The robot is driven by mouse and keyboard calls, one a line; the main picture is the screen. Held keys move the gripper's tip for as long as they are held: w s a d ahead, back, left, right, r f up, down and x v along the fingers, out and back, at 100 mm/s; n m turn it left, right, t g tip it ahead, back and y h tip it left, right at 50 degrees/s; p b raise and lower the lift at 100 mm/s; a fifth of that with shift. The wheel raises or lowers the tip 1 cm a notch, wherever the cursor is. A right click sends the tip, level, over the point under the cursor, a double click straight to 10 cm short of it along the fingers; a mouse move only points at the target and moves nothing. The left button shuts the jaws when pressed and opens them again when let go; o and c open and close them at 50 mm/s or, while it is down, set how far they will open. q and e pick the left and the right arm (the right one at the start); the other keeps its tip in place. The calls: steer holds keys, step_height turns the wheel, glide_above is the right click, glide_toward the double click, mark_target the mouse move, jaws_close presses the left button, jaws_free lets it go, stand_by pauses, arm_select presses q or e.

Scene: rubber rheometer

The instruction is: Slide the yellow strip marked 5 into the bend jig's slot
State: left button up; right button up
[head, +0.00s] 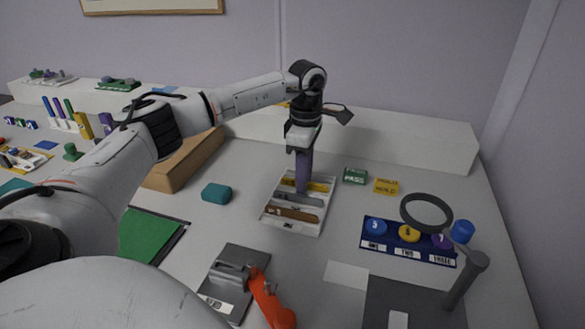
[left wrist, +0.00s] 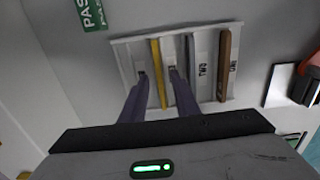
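The yellow strip (head: 318,186) lies in a white tray (head: 294,229), at the far end of a row with a grey strip (head: 304,198) and a brown strip (head: 292,214). In the left wrist view, the yellow strip (left wrist: 157,62) lies between the two purple fingers of my left gripper (left wrist: 157,80), with a gap on each side. My left gripper (head: 302,188) points down over the tray, open. I cannot read the 5. A grey fixture with an orange lever, apparently the bend jig (head: 232,279), stands at the front; its slot is not clear. My right gripper is not in view.
A teal block (head: 216,193) is left of the tray. Green (head: 355,176) and yellow (head: 386,186) blocks lie to its right, near a blue rack (head: 378,245) with coloured knobs and a ring magnifier (head: 427,212). A green mat (head: 150,236) lies at left.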

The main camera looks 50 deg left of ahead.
arm_select(q)
jaws_close()
